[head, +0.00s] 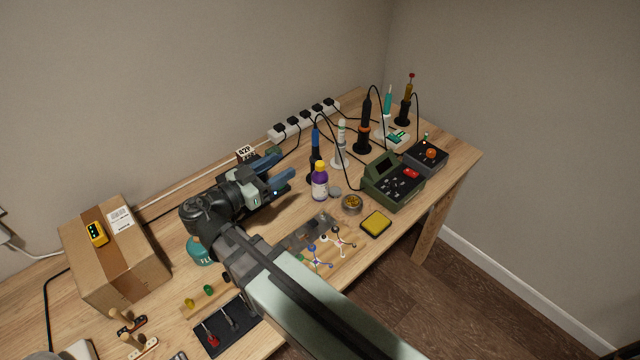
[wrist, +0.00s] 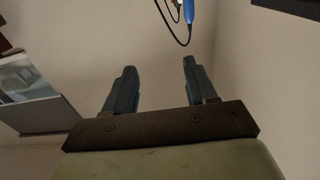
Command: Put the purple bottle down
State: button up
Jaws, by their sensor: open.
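The purple bottle (head: 320,186) has a yellow cap and a pale label. It stands upright on the wooden workbench (head: 278,225), in the middle of the head view. My gripper (head: 284,172) is to the left of the bottle in the head view, with its blue fingers apart and nothing between them. In the wrist view my gripper's two fingers (wrist: 158,85) are spread and empty. The bottle does not show in the wrist view.
Close around the bottle are a grey round lid (head: 336,192), a small round tin (head: 352,204), soldering irons in stands (head: 363,135) and a green station (head: 393,182). A yellow sponge (head: 376,224) lies at the front edge. A cardboard box (head: 115,255) stands left.

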send_near(316, 167)
jog(key=shift+x, duration=5.7)
jog(key=shift+s, duration=0.1)
jog(key=shift+c, duration=0.4)
grip_shut()
